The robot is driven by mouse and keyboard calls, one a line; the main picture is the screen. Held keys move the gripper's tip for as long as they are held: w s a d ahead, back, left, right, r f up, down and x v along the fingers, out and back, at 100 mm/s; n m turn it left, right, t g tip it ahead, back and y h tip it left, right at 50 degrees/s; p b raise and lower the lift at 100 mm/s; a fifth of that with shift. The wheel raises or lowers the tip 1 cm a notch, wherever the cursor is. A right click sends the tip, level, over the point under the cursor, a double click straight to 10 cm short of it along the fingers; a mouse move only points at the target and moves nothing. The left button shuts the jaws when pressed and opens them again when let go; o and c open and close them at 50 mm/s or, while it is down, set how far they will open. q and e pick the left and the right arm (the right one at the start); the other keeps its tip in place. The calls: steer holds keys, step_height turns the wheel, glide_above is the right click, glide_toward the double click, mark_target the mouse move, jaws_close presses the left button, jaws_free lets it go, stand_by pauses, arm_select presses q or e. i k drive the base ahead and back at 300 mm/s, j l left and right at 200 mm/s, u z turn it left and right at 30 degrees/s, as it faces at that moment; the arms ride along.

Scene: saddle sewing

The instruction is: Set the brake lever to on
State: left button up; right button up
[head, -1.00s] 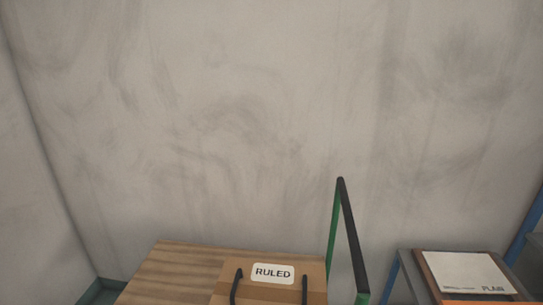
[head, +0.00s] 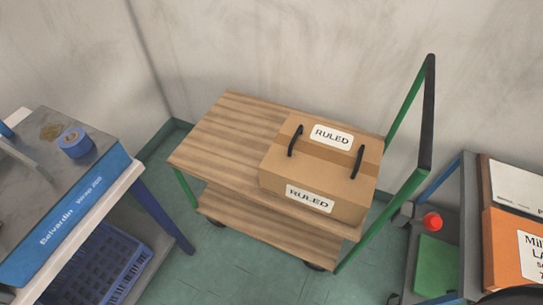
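A wooden two-deck cart (head: 222,130) with a green frame stands against the wall in the head view. A red round knob (head: 432,221) with a small grey block (head: 405,213) beside it shows just right of the cart's green push handle (head: 385,217). It looks like the brake lever's end. Its on or off setting cannot be read from here. Neither of my grippers is in view.
A cardboard box (head: 275,178) labelled RULED, with black handles, sits on the cart's top deck. A shelf with an orange box (head: 505,240) stands at right. Green floor (head: 240,272) is clear in front.

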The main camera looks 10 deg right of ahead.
mark_target(432, 222)
steer(key=z, duration=0.4)
steer(key=l+z, duration=0.15)
steer(key=z, duration=0.25)
steer(key=k+l+z, duration=0.1)
steer(key=z, duration=0.35)
steer(key=l+z, duration=0.1)
steer(key=z, duration=0.3)
